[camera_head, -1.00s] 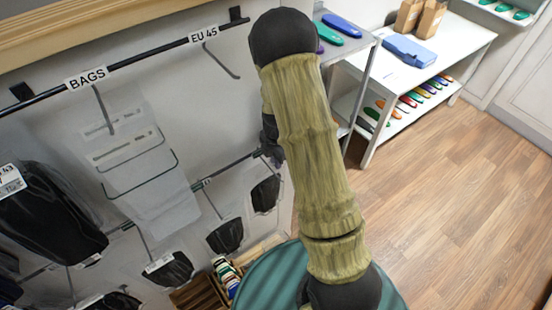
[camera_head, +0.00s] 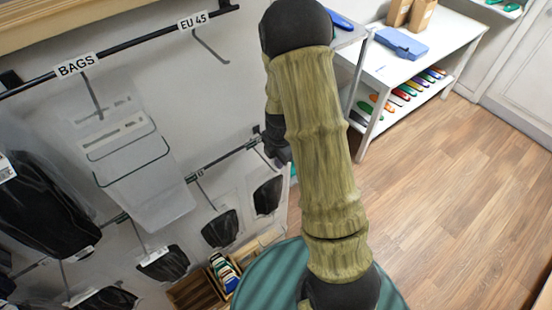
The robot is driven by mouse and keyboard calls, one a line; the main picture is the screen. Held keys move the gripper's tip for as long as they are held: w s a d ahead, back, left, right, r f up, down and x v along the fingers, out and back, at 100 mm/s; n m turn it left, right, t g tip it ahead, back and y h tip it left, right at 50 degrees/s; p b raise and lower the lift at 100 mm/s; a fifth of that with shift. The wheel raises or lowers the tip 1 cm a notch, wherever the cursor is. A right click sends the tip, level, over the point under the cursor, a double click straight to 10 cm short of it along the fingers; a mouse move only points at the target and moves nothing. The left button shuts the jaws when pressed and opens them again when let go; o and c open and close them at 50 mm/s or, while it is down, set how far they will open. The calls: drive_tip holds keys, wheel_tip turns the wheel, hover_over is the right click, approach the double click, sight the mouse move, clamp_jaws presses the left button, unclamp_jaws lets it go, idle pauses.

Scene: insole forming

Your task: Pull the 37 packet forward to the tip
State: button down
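Several clear packets with black insoles hang on hooks along the wall rails. One is large at the left (camera_head: 40,210), and others hang lower: a lower-left packet (camera_head: 105,299), a middle packet (camera_head: 163,263), a packet to its right (camera_head: 220,229) and a right-hand packet (camera_head: 267,195). No 37 label is readable, so I cannot tell which is the 37 packet. My gripper (camera_head: 279,152) is a dark shape mostly hidden behind my arm, near the right end of the lower rail. Its fingers and any contact with a packet cannot be made out.
Empty clear bags (camera_head: 135,165) hang below the BAGS label (camera_head: 76,65). The EU 45 hook (camera_head: 210,45) is bare. A wooden crate (camera_head: 195,290) sits below the packets. A white table (camera_head: 440,50) with coloured insoles stands at the back right. Wooden floor at right is clear.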

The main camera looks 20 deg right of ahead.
drive_tip(key=shift+s+d, duration=0.25)
drive_tip(key=shift+s, duration=0.5)
drive_tip(key=c, duration=1.6)
unclamp_jaws()
drive_tip(key=shift+r, duration=0.1)
wheel_tip(320, 180, up, 17)
drive_tip(key=b, duration=0.4)
drive_tip(key=shift+s+r, duration=0.15)
